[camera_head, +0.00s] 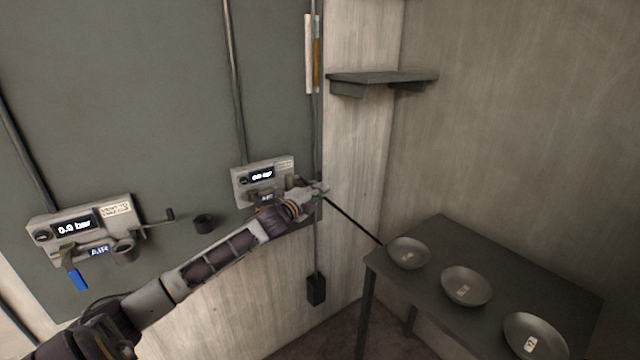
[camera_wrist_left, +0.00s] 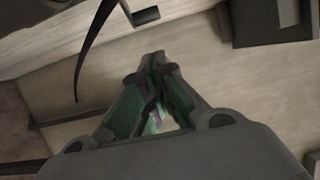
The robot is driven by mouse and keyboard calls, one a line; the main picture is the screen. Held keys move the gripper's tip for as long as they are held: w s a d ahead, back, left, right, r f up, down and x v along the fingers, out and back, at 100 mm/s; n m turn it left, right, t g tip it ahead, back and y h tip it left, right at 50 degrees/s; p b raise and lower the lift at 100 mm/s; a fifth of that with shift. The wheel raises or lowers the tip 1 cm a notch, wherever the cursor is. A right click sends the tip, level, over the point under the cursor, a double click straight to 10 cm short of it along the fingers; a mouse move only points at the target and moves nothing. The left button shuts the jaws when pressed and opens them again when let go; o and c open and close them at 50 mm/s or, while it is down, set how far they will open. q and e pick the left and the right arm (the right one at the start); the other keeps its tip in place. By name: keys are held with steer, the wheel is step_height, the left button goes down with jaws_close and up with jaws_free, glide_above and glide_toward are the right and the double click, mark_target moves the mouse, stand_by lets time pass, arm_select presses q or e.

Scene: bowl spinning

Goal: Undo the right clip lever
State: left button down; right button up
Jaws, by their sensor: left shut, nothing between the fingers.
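My left gripper (camera_head: 318,190) is at the right end of the right-hand wall box (camera_head: 264,170), in front of the panel edge. In the left wrist view its fingers (camera_wrist_left: 157,62) are closed together with nothing between them. I cannot make out the right clip lever clearly; the gripper and forearm cover the box's lower right side. The left-hand wall box (camera_head: 85,222) has a lit display, a crank-like handle (camera_head: 158,219) on its right and a blue lever (camera_head: 77,277) below. My right gripper is not in view.
A dark table (camera_head: 450,235) at the right holds three metal bowls (camera_head: 408,253). A small shelf (camera_head: 383,78) is on the wall above. A dark rod (camera_head: 353,222) slants from the gripper area toward the table. A dark block (camera_head: 316,290) hangs below the gripper.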

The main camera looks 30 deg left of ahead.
arm_select(q)
steer(key=w+a, duration=0.1)
steer(key=w, duration=0.2)
steer(key=w+a, duration=0.1)
steer(key=shift+w+a+p, duration=0.25)
steer(key=shift+a+p, duration=0.05)
steer(key=shift+p, duration=0.1)
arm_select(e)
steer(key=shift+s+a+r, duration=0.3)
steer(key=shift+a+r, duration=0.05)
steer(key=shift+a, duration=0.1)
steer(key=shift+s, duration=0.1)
arm_select(q)
steer(key=shift+w, duration=0.1)
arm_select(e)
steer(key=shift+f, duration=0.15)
